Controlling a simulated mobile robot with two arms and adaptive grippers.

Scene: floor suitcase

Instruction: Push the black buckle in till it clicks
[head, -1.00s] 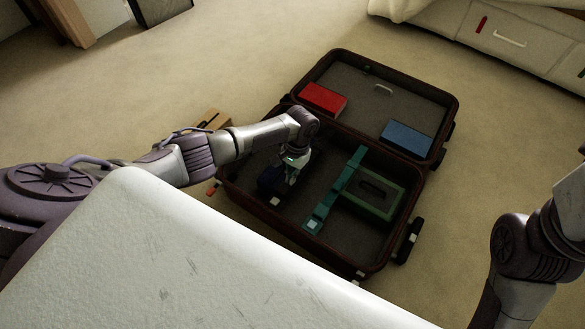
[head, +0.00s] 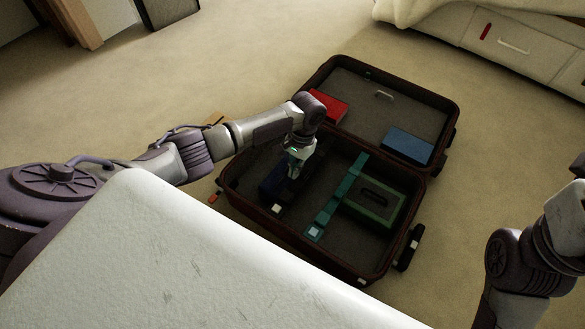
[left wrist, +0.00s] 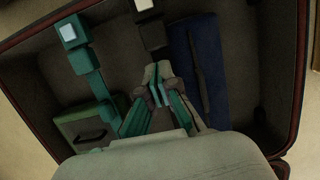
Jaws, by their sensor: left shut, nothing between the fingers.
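The black strap, with its black buckle (left wrist: 152,32) and a pale end piece, lies in the suitcase base; in the head view only the pale end (head: 277,208) stands out. My left gripper (head: 294,174) is over the base, just behind that end. In the left wrist view its fingertips (left wrist: 157,88) are together and empty, below the buckle in the picture. I cannot tell whether they touch the black strap. A teal strap (head: 341,192) with a teal buckle (left wrist: 68,32) lies to the right in the head view. My right gripper is out of view.
The open suitcase (head: 238,200) lies on carpet. Its base holds a dark blue item (left wrist: 200,70) and a green case (head: 377,207). Its lid holds a red box (head: 328,104) and a blue box (head: 408,143). A drawer unit (head: 515,60) stands at the back right.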

